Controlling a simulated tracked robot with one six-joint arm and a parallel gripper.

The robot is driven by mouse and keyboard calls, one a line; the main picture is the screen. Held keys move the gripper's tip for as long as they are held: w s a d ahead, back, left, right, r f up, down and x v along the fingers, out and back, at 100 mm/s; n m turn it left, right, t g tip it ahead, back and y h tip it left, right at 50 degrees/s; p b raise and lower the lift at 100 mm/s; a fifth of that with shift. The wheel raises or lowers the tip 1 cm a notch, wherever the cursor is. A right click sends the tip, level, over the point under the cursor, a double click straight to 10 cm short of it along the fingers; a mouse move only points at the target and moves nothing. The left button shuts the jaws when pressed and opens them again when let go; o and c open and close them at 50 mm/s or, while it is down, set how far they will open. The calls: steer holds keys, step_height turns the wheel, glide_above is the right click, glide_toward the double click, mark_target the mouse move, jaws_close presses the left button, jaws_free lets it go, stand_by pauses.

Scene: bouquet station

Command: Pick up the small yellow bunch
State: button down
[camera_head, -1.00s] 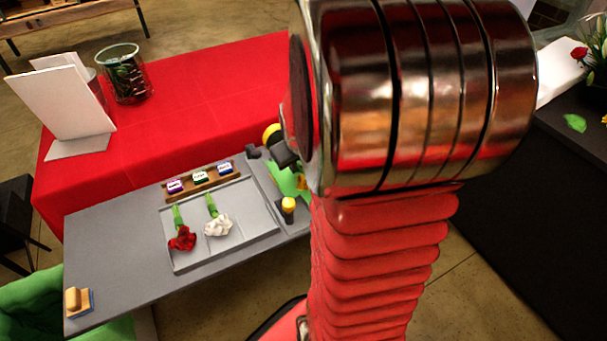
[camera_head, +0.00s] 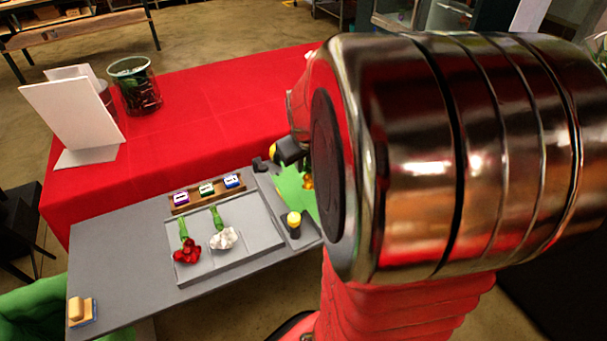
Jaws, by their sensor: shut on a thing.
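My gripper (camera_head: 287,152) is a dark shape just left of my arm's large metal joint, over the back right of the grey table. It is shut on the small yellow bunch, but the jaws' contact is too small and covered to make out. A little orange-yellow (camera_head: 308,182), probably the bunch's flower heads, shows below the gripper against a green patch (camera_head: 292,185). My arm hides the rest. A red bunch (camera_head: 187,251) and a white bunch (camera_head: 223,238) lie side by side with green stems in the grey tray (camera_head: 262,236).
A wooden rack with small labelled blocks (camera_head: 206,190) stands behind the tray. A black cup with a yellow top (camera_head: 294,224) is at the tray's right. A wooden-handled block (camera_head: 81,311) sits front left.

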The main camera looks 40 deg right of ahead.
mark_target(305, 164)
step_height(305, 164, up, 4)
steer(key=shift+r, duration=0.1)
stand_by(0.7)
